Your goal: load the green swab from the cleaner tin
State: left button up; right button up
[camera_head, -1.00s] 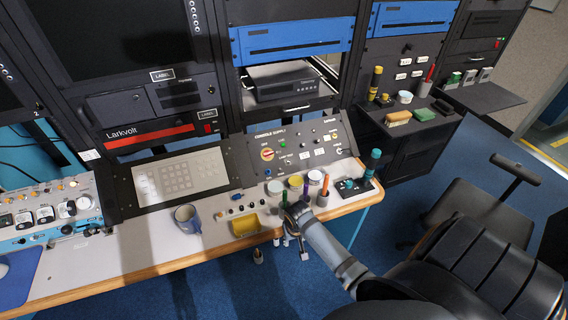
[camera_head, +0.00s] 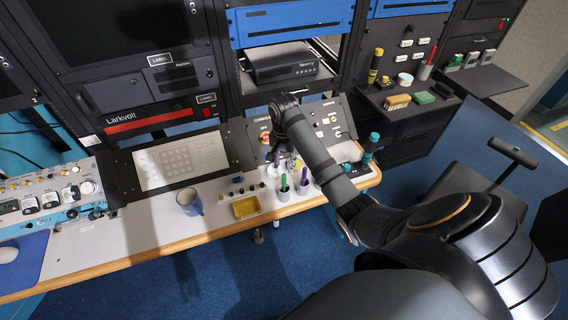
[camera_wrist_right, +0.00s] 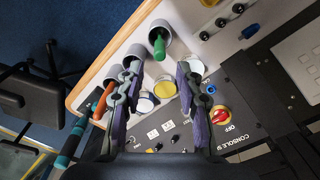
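The green swab (camera_head: 283,183) stands in a grey cup (camera_head: 284,194) near the front of the console desk. The right wrist view shows the same green swab (camera_wrist_right: 159,47) in its cup (camera_wrist_right: 162,32). Three round tins sit behind the cups: a yellow one (camera_wrist_right: 165,89), a white one (camera_wrist_right: 197,68) and a blue-and-white one (camera_wrist_right: 144,104). I cannot read which is the cleaner tin. My right gripper (camera_wrist_right: 158,70) is open and empty above the tins, its fingers spread either side of the yellow one. In the head view the gripper (camera_head: 281,160) and arm hide most of the tins.
A purple swab (camera_head: 304,176) stands in a neighbouring cup. An orange swab (camera_wrist_right: 105,97) is in another cup. The switch panel (camera_wrist_right: 245,92) rises behind the tins.

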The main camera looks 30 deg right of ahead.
aim_at(284, 174)
notch_tip(284, 174, down, 4)
jog(key=b, duration=0.4)
jog(key=shift+r, duration=0.2)
jog(key=shift+f, duration=2.15)
jog(key=shift+c, duration=0.3)
grip_shut()
notch_tip(284, 174, up, 10)
jog(key=p, duration=1.3)
jog(key=shift+r, duration=0.15)
